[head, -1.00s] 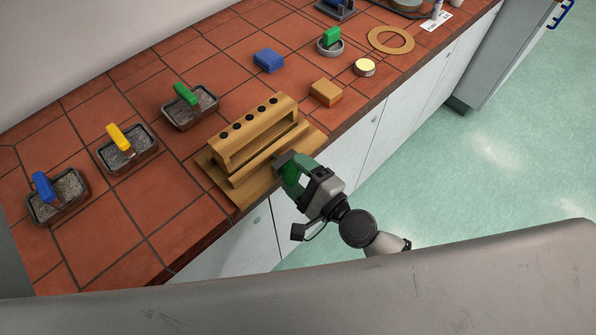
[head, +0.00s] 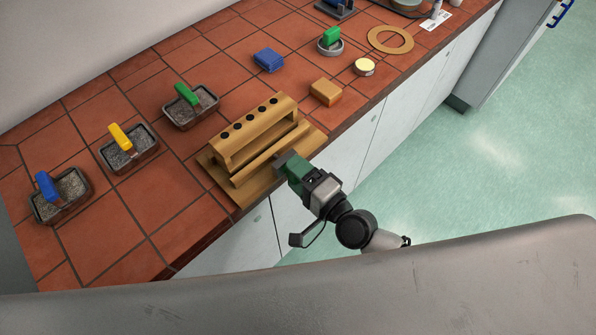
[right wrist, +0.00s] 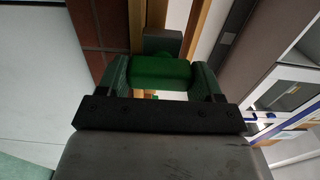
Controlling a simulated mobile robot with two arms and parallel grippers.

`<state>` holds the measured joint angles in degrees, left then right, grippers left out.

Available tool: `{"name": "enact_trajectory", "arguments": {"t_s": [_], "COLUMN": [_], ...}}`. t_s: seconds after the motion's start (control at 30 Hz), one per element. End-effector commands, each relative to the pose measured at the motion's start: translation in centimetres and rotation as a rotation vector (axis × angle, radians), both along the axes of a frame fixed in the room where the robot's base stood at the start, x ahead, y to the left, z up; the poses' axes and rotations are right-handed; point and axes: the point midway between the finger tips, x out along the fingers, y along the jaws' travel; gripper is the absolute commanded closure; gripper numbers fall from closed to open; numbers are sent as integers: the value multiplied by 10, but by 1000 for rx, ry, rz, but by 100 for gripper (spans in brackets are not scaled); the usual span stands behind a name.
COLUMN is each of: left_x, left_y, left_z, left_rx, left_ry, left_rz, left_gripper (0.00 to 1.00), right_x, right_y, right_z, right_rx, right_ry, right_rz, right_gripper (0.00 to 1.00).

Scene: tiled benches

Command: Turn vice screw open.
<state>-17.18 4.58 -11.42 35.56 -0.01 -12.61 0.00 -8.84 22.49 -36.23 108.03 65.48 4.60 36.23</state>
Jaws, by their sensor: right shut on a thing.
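The wooden vice (head: 258,137) stands on the tiled bench at its front edge, with a back block that has several dark holes and a lower bar in front. A grey block (head: 283,160) sticks out from its front; it also shows in the right wrist view (right wrist: 162,42). My right gripper (head: 297,171) is at this front end, over the bench edge. In the right wrist view, its fingers (right wrist: 160,78) are shut on a bright green handle (right wrist: 160,70) in front of the grey block. My left gripper is not in view.
Three dark trays, with a blue (head: 47,186), a yellow (head: 120,137) and a green block (head: 187,95), stand left of the vice. A tan block (head: 326,92), a blue block (head: 269,60) and a cork-coloured ring (head: 390,40) lie beyond. The floor beside the bench is clear.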

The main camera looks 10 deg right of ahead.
Motion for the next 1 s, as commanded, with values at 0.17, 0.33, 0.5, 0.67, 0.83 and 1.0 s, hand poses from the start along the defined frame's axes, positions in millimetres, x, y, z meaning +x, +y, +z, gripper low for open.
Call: {"name": "enact_trajectory", "arguments": {"t_s": [0.17,0.33,0.5,0.67,0.83,1.0], "left_x": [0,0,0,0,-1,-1], "left_y": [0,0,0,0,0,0], "left_z": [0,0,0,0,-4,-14], "left_rx": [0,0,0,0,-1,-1], "left_ry": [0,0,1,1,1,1], "left_rz": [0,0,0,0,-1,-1], "left_gripper": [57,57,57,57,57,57], "right_x": [0,0,0,0,-10,-35], "right_y": [0,0,0,0,-7,-26], "right_z": [-1,-1,-1,-1,-3,-5], "right_rx": [-6,-6,-4,-3,-4,-8], "right_ry": [-2,-2,-1,-1,1,1], "right_rz": [1,1,0,0,1,1], "right_gripper": [58,23,8,8,8,8]}}
